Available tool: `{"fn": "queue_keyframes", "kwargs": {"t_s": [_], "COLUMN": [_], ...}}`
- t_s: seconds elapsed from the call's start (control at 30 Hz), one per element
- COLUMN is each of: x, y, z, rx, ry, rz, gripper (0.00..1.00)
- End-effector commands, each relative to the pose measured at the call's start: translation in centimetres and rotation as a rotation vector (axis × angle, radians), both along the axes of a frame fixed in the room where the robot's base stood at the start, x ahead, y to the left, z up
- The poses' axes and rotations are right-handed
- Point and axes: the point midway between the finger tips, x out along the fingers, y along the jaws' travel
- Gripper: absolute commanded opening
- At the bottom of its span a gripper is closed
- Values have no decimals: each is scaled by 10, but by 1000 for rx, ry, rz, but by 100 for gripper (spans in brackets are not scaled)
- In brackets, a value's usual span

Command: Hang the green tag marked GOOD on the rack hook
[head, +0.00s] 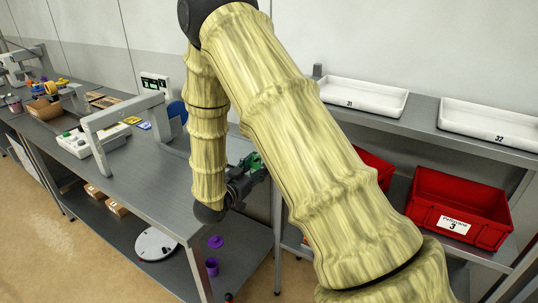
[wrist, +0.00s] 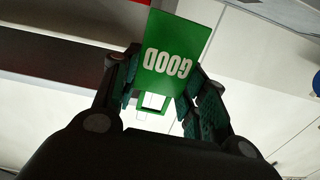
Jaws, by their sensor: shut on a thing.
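The green tag (wrist: 178,45) marked GOOD is held between the fingers of my gripper (wrist: 160,88) in the wrist view. Its lettering appears upside down there, and a green loop or frame shows at its lower end between the fingers. In the head view my gripper (head: 243,180) is beyond the right end of the grey bench, with a small part of the green tag (head: 254,161) visible. My arm covers much of the area behind it. I cannot make out the rack hook in either view.
A grey bench (head: 165,185) carries a grey arch-shaped frame (head: 88,137) and a white box (head: 75,145). Yellow (head: 131,120) and blue (head: 144,125) tags lie behind. On the right, a rack holds white trays (head: 362,96) above a red crate (head: 430,198).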

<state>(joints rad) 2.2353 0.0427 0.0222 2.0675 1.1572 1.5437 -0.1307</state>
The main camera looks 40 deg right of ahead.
Motion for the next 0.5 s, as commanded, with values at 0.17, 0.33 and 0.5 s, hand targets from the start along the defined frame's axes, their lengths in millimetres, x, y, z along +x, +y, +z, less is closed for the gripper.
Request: {"fn": "queue_keyframes", "kwargs": {"t_s": [0.17,0.33,0.5], "x": [3,5,7], "y": [2,3,-2], "z": [-5,-1,-1], "rx": [45,65,66], "ry": [-104,-155,-157], "rz": [-2,0,0], "gripper": [30,30,30]}}
